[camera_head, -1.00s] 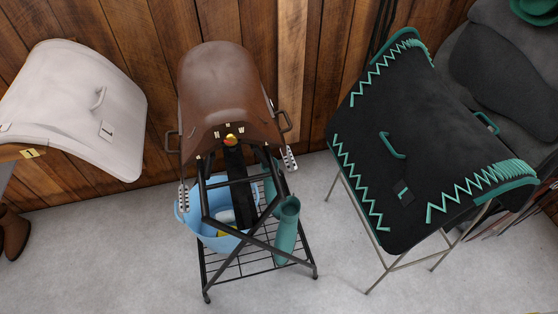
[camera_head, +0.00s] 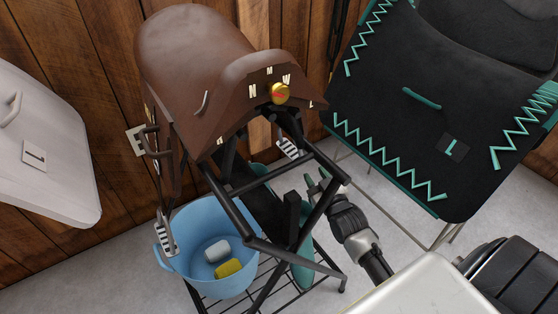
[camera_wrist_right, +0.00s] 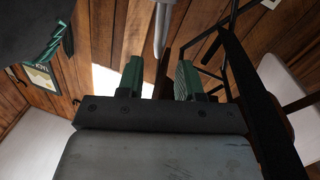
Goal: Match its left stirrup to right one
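A brown saddle (camera_head: 195,60) sits on a black metal rack (camera_head: 262,240). One striped metal stirrup (camera_head: 166,233) hangs low at the picture's left, by the blue bucket's rim. The other stirrup (camera_head: 291,147) hangs higher, at the rack's right side. My right gripper (camera_head: 317,181) is just below and right of that higher stirrup, apart from it. In the right wrist view its green-padded fingers (camera_wrist_right: 160,78) are open with nothing between the pads. A grey metal piece (camera_wrist_right: 163,25) shows beyond them; I cannot tell if it is the stirrup. My left gripper is not in view.
A blue bucket (camera_head: 195,215) with a grey and a yellow block stands on the rack's lower shelf. A black pad with teal trim (camera_head: 430,130) is on a stand at right. A white pad (camera_head: 50,170) is at left. A wooden wall (camera_head: 95,90) stands behind.

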